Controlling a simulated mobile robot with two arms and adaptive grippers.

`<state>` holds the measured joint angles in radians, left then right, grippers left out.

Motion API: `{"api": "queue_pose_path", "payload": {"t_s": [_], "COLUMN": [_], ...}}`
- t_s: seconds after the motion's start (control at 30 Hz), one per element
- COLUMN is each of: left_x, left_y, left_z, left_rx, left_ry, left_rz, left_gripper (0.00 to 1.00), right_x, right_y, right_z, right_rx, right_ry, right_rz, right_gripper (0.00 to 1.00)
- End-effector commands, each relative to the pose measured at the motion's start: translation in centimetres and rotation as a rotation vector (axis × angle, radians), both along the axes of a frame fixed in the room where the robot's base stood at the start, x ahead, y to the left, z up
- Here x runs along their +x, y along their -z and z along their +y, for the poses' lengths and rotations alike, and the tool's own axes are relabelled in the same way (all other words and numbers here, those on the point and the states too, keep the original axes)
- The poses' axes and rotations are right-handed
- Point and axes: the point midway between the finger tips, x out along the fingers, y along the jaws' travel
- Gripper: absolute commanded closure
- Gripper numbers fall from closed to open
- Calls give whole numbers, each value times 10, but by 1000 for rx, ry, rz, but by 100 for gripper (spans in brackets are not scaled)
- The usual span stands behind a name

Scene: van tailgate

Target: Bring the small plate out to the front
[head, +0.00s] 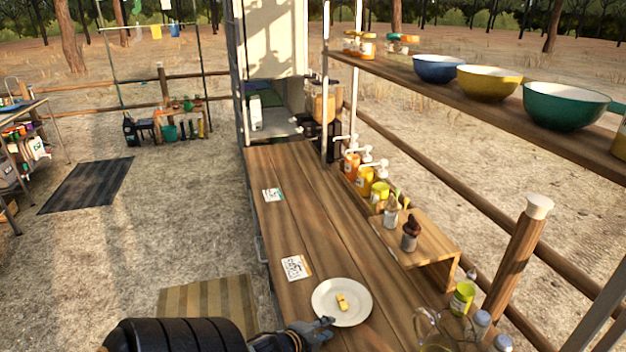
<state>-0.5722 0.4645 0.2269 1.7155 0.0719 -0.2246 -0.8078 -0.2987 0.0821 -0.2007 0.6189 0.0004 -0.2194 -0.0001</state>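A small round white plate (358,312) lies on the near part of the wooden counter (330,225). A few yellow pieces (342,302) sit near its middle. My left gripper (328,328) comes in from the lower left and is at the plate's near left rim. Its two fingertips look spread apart with nothing clearly between them. I cannot tell whether they touch the plate. My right gripper is not in view.
Two printed cards (296,267) lie along the counter's left side. A glass jug (432,328) and bottles are right of the plate. Bowls (568,105) stand on the shelf above.

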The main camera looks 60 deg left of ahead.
Motion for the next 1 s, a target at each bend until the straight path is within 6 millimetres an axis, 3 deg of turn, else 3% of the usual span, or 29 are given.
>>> {"api": "queue_pose_path", "payload": {"t_s": [0.3,0.5,1.0], "left_x": [-54,-74,-79], "left_y": [-36,-51,-56], "left_z": [-15,-21,-22], "left_rx": [4,6,6], "left_ry": [2,4,5], "left_rz": [-8,-13,-16], "left_gripper": [68,68,68], "right_x": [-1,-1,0], "right_y": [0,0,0], "right_z": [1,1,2], "right_rx": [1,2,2], "right_ry": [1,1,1], "right_rz": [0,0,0], "right_gripper": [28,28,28]}}
